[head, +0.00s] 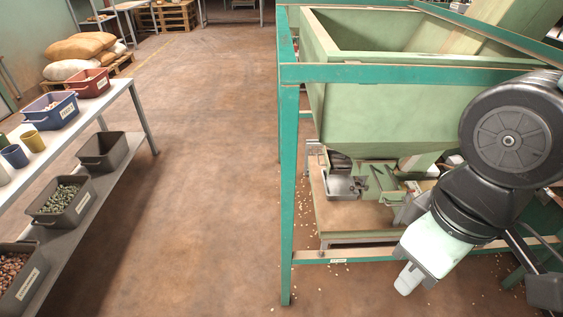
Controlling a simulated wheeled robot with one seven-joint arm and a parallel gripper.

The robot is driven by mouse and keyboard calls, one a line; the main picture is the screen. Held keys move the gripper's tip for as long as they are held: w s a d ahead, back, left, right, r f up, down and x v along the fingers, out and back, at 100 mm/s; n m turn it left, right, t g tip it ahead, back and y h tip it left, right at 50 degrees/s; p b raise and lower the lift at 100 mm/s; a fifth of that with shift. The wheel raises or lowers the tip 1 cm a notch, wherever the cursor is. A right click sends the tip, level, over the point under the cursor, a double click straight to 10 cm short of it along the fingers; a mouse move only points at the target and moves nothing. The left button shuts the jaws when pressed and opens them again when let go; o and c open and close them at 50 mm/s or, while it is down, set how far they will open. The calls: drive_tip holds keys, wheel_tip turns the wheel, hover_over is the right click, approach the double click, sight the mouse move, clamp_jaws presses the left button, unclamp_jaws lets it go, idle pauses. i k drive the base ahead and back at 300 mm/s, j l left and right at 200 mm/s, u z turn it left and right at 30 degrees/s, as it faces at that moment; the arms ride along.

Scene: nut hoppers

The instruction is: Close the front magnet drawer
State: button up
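A shiny grey metal drawer or tray (343,187) shows low under the pale green hopper (400,110), at the left of the machine's lower deck. It looks open at the top and seems to stick out; how far is too small to tell. Whether it is the front magnet drawer cannot be read. My arm covers the right side of the machine. A grey part (409,209) shows beside my pale arm link; I cannot tell whether it is my gripper or the machine. No fingertips can be made out.
A teal frame with an upright post (288,200) and a low rail stands around the hopper. Small nuts lie scattered on the floor. A shelf (118,92) with several bins stands at left. The floor (205,190) between is clear. Sacks (75,50) lie at the back.

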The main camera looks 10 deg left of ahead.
sight(331, 163)
drive_tip(key=u, duration=0.15)
drive_tip(key=i+j, duration=0.1)
drive_tip(key=j, duration=0.35)
drive_tip(key=j+z, duration=0.1)
drive_tip(key=j, duration=0.3)
drive_tip(key=i+j, duration=0.15)
drive_tip(key=j, duration=0.3)
drive_tip(key=i+j, duration=0.15)
drive_tip(key=j, duration=0.2)
drive_tip(key=i+j+z, duration=0.15)
drive_tip(key=j, duration=0.2)
drive_tip(key=i+j, duration=0.1)
drive_tip(key=j, duration=0.3)
drive_tip(key=i+j+z, duration=0.15)
drive_tip(key=j, duration=0.2)
drive_tip(key=i+j, duration=0.1)
drive_tip(key=j, duration=0.3)
drive_tip(key=i+j+z, duration=0.15)
drive_tip(key=i+j, duration=0.4)
drive_tip(key=i+j+z, duration=0.1)
drive_tip(key=i+j, duration=0.35)
drive_tip(key=j, duration=0.2)
